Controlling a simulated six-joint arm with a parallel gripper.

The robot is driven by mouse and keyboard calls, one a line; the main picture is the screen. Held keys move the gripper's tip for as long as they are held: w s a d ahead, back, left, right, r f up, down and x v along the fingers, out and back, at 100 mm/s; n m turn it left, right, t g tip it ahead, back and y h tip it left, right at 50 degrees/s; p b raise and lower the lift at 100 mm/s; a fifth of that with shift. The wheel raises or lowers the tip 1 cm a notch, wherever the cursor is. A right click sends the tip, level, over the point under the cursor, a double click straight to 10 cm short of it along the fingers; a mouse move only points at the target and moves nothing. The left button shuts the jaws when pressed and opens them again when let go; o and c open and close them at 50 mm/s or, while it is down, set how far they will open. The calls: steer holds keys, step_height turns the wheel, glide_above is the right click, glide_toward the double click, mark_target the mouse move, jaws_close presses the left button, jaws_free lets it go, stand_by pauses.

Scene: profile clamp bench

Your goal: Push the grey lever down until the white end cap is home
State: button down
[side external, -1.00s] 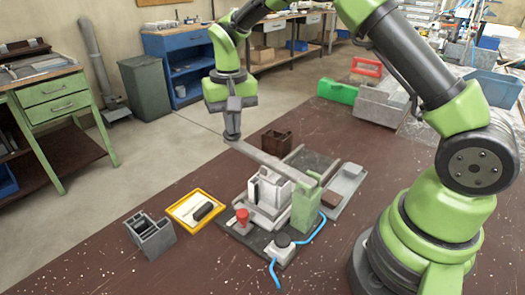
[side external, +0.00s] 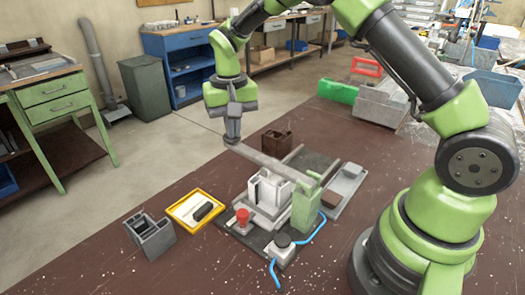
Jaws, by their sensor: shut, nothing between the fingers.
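The grey lever (side external: 270,163) is a long bar running from the green post (side external: 305,208) on the fixture up to the left, sloping slightly upward to its free end. My gripper (side external: 232,141) is shut and empty, pointing down, with its fingertips at the lever's free end; they appear to touch its top. The white block (side external: 266,189) stands upright in the fixture under the lever's middle. I cannot tell which part of it is the end cap, or whether a gap is left beneath it; the lever hides its top partly.
A yellow tray (side external: 180,211) holding a dark piece, and a grey profile block (side external: 150,236), stand to the left. A brown block (side external: 277,143) stands behind the lever.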

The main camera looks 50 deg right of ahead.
steer(key=shift+r, duration=4.1)
steer(key=s+a+r+n+t+y, duration=0.15)
steer(key=s+r+t, duration=0.25)
steer(key=s+r, duration=0.75)
steer(key=s+a+f+t, duration=0.1)
steer(key=s+f+t, duration=0.2)
steer(key=s, duration=0.9)
steer(key=shift+s, duration=0.2)
steer(key=shift+a+f+n+y, duration=0.1)
steer(key=shift+n+y, duration=0.15)
